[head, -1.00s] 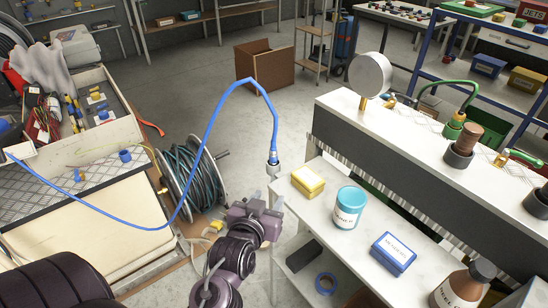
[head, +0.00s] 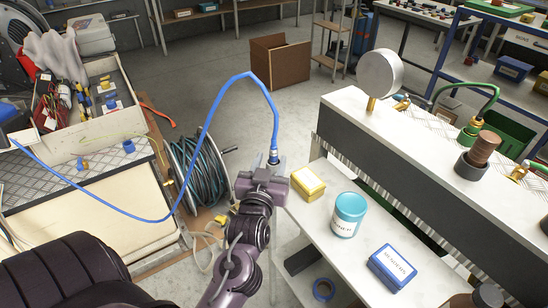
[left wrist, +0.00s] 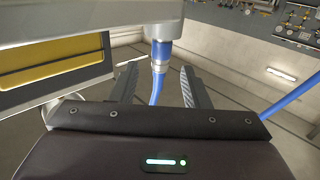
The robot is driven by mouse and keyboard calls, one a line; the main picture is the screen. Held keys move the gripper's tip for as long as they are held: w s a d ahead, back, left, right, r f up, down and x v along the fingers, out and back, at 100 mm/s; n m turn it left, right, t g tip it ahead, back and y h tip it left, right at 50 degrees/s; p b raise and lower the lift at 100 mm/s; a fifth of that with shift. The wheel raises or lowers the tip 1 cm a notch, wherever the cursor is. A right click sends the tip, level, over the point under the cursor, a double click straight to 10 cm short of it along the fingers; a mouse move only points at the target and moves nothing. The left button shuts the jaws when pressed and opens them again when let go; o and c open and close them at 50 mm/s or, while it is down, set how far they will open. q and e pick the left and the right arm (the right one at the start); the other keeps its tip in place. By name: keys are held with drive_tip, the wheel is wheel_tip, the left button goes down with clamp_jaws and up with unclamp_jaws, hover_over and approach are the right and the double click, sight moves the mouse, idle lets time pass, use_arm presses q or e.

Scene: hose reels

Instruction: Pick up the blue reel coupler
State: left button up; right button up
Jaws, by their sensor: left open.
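The blue reel coupler (head: 274,157) is a metal and blue fitting on the end of a blue hose (head: 238,76). It sits by the left end of the white bench, with the hose arching up from it. In the left wrist view the coupler (left wrist: 160,58) shows between the two finger pads, with a gap on each side. My left gripper (head: 276,168) is open around or just short of the coupler; the exact depth is unclear. Its fingers also show in the left wrist view (left wrist: 160,82). My right gripper is in neither view.
A yellow box (head: 308,184), a cyan tin (head: 348,214) and a blue box (head: 392,267) stand on the white bench, close to the right of my left gripper. A hose reel (head: 197,172) stands to the left. A cardboard box (head: 280,62) lies on the floor behind.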

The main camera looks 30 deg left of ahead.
sight(273, 155)
use_arm(q)
drive_tip(key=b+x, duration=0.1)
drive_tip(key=x, duration=0.1)
drive_tip(key=shift+w+a+f, duration=0.15)
drive_tip(key=shift+w+f, duration=0.05)
drive_tip(key=shift+w, duration=0.1)
drive_tip(key=shift+b+x, duration=0.35)
drive_tip(key=shift+x, duration=0.65)
drive_tip(key=shift+r, duration=0.1)
clamp_jaws()
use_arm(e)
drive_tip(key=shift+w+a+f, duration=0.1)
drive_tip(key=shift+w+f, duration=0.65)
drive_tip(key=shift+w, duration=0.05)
